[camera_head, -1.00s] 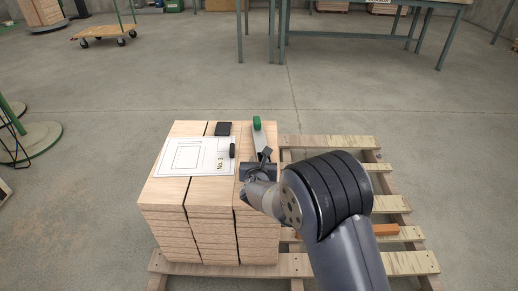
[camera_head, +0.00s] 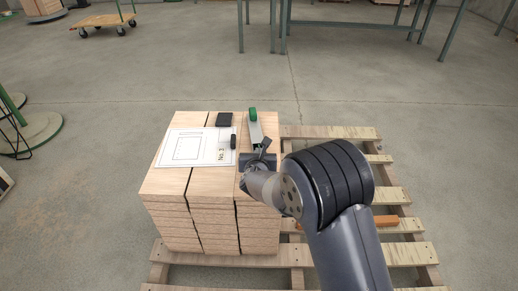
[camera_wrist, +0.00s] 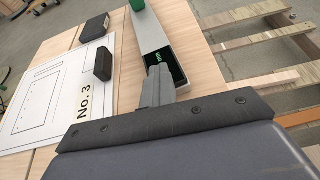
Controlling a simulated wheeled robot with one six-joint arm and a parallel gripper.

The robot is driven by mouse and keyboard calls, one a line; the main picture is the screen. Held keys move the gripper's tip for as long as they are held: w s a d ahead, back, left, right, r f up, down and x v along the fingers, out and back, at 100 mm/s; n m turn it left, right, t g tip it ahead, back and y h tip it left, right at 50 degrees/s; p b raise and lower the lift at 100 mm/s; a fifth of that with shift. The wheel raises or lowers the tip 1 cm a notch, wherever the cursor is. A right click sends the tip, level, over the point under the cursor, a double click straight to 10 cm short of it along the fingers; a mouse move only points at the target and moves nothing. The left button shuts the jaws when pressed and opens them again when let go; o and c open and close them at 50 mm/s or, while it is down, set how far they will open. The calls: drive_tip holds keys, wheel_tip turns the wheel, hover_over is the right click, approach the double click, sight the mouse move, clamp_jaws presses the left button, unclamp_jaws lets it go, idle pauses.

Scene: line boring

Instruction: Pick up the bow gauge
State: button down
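The bow gauge (camera_head: 255,127) looks like a long grey bar with a green end, lying on the right part of the wood stack's top. In the wrist view its grey body (camera_wrist: 163,35) runs away from me, with green marks in a dark recess at its near end. My gripper (camera_head: 262,150) is at this near end in the head view. In the wrist view my gripper (camera_wrist: 158,82) shows as a grey finger overlapping the near end. Whether it touches the gauge, and the gap between the fingers, cannot be made out.
The wood stack (camera_head: 212,186) stands on a slatted pallet (camera_head: 330,132). A "No. 3" drawing sheet (camera_head: 190,150) lies left of the gauge, with a black block (camera_head: 233,141) and a black box (camera_head: 224,119) near it. An orange piece (camera_head: 386,221) lies on the pallet.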

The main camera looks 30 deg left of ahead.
wheel_tip(320, 180, up, 9)
drive_tip(key=p, duration=0.3)
drive_tip(key=shift+f, duration=0.2)
drive_tip(key=shift+c, duration=2.2)
unclamp_jaws()
